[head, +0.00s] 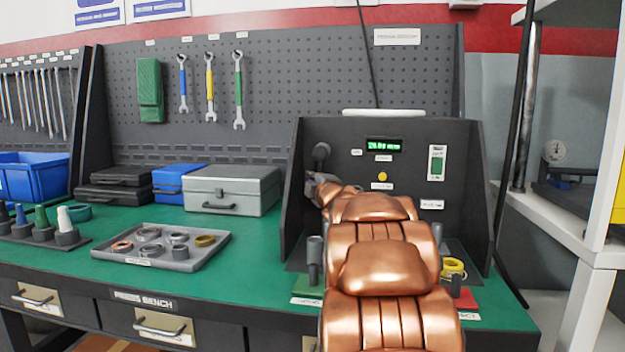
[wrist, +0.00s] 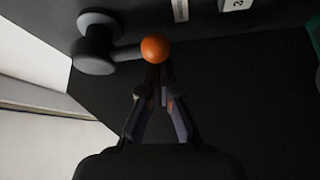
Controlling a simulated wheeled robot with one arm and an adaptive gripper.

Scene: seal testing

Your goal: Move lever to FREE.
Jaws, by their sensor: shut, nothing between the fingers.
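The lever shows in the wrist view as a dark round hub (wrist: 97,42) with a short rod running right to an orange ball knob (wrist: 155,47). In the head view, the dark hub (head: 321,153) sits at the upper left of the test station's black panel; the knob is hidden there. My gripper (wrist: 158,70) is shut and empty, its fingertips together right at the knob's lower edge in the wrist view. I cannot tell whether they touch it. In the head view, my gripper (head: 313,184) is just below the hub, partly hidden by my copper arm. No FREE marking is readable.
The panel carries a green display (head: 384,144), a yellow button (head: 382,176) and a green-faced switch (head: 437,163). Black side walls flank the station. A grey tray of rings (head: 178,262) and a grey case (head: 232,203) stand left on the green bench.

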